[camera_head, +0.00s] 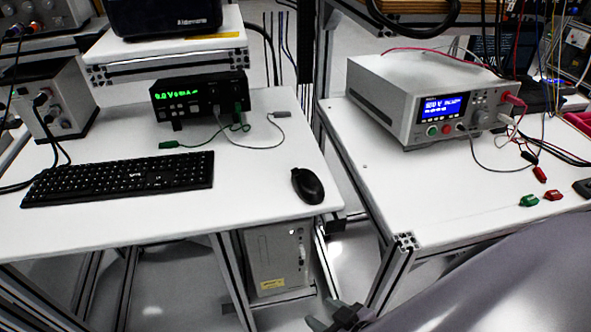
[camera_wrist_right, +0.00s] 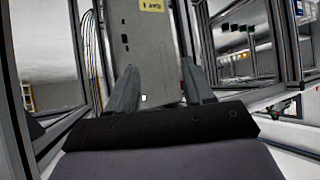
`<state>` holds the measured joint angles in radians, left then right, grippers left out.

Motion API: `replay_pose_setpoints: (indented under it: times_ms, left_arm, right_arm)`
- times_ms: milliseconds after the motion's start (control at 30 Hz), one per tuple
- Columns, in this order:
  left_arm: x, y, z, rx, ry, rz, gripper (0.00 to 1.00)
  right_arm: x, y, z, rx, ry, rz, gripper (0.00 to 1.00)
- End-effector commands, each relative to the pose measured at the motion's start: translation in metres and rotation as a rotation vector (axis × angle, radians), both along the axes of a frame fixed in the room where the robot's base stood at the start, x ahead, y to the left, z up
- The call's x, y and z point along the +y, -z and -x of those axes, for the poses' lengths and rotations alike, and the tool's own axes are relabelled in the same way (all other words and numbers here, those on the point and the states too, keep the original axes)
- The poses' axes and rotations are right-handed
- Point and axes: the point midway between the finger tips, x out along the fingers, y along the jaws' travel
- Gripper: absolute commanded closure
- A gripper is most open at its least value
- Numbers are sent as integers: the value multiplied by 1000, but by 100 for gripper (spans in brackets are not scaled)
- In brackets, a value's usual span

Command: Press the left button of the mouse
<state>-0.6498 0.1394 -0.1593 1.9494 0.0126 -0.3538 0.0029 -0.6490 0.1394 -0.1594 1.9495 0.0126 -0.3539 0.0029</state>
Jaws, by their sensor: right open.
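The black computer mouse (camera_head: 307,186) lies on the white left table (camera_head: 250,180), near its right edge, to the right of the black keyboard (camera_head: 118,179). My right gripper (camera_head: 335,318) shows at the bottom of the head view, below the table top and in front of the gap between the two tables. In the right wrist view my right gripper (camera_wrist_right: 160,90) is open, with two dark fingers apart and nothing between them. The mouse is not in the right wrist view. My left gripper is not in view.
A computer case (camera_head: 278,258) stands under the left table, and it fills the middle of the wrist view (camera_wrist_right: 148,45). A power supply (camera_head: 432,100) stands on the right table. Metal table frames (camera_head: 393,270) border the gap. The table around the mouse is clear.

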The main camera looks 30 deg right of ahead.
Motion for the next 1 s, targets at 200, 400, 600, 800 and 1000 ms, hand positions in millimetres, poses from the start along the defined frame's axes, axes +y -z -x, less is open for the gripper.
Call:
replay_pose_setpoints:
  times_ms: [200, 400, 600, 800, 1000]
  left_arm:
    - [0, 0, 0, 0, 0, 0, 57]
    - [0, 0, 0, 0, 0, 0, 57]
    - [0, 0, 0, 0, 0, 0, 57]
    - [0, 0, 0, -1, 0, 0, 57]
    - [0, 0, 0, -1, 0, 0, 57]
  right_arm:
    - [0, 0, 0, 0, 0, 0, 100]
    - [0, 0, 0, 0, 0, 0, 100]
    - [0, 0, 0, 0, 0, 0, 100]
    - [0, 0, 0, 0, 0, 0, 100]
    - [0, 0, 0, 0, 0, 0, 100]
